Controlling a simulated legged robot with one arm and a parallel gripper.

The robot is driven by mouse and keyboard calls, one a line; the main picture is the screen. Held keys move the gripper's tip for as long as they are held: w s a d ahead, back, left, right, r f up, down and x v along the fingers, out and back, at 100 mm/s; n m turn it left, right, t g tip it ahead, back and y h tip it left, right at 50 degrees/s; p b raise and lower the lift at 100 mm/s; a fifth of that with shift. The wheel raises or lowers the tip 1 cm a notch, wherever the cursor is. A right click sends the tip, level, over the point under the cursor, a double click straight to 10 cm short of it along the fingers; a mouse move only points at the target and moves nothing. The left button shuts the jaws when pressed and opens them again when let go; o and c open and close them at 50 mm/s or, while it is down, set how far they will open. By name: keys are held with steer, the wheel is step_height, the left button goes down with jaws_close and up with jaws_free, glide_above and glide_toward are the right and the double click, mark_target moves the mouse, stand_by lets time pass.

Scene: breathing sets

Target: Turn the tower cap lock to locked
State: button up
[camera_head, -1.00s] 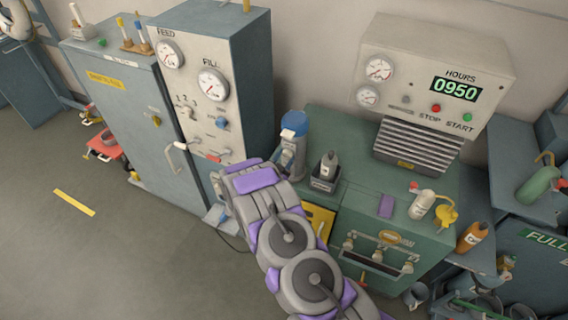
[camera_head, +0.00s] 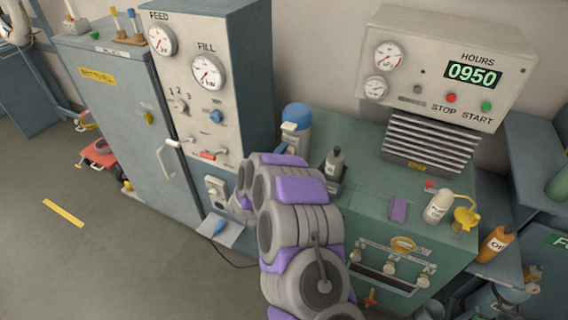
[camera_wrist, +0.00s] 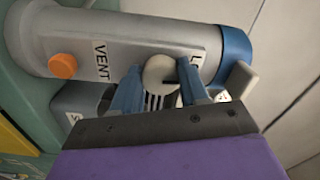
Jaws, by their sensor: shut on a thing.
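The tower (camera_head: 297,118) stands upright at the left end of the green unit, with a blue cap on a grey body. In the wrist view, its grey body (camera_wrist: 80,40) lies across the top, with the blue cap (camera_wrist: 235,55) at right and a cream tab (camera_wrist: 241,80) on the cap. A round cream knob (camera_wrist: 160,72) on the body is between the blue fingers of my gripper (camera_wrist: 160,88), which is shut on it. The VENT label is left of the knob. A label beginning "LO" is right of it, partly covered.
An orange knob (camera_wrist: 62,66) sticks out of the tower near its other end. A dark-capped bottle (camera_head: 335,163) in a holder stands close right of my arm. The grey panel cabinet (camera_head: 205,80) is at left. Open floor (camera_head: 110,250) lies at lower left.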

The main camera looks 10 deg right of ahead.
steer(key=shift+m+b, duration=0.6)
steer(key=shift+b, duration=0.1)
steer(key=o, duration=1.1)
steer(key=shift+c, duration=0.2)
steer(key=p+v, duration=0.2)
steer(key=v, duration=1.5)
steer(key=shift+a, duration=0.15)
steer(key=shift+s+f, duration=0.1)
